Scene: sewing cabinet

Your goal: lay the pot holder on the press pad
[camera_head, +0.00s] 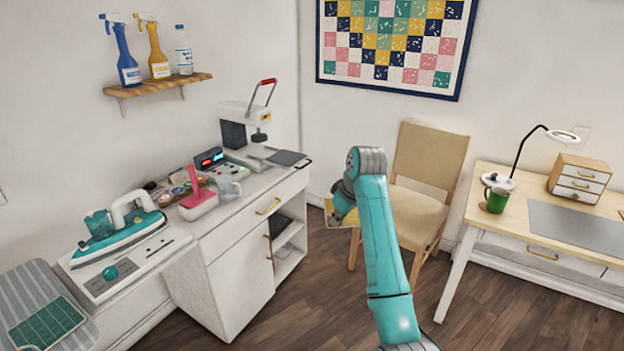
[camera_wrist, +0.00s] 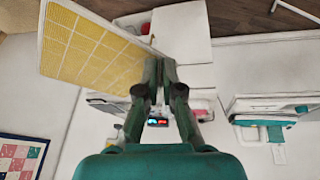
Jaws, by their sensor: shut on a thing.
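The pot holder is a yellow square with a pale grid and a light edge (camera_wrist: 85,45); it fills the upper left of the wrist view. My gripper (camera_wrist: 160,65) is shut on its edge. In the head view the pot holder (camera_head: 346,216) is partly hidden behind my arm, held in the air between cabinet and chair. The likely press pad is a dark flat plate (camera_head: 287,158) under the white press with a red handle (camera_head: 245,115), on the white cabinet's far end. Nothing lies on it. The pot holder is apart from it, to the right and nearer.
A teal iron (camera_head: 120,228) stands left. A wooden chair (camera_head: 428,170) is behind my arm; a desk (camera_head: 485,215) is right.

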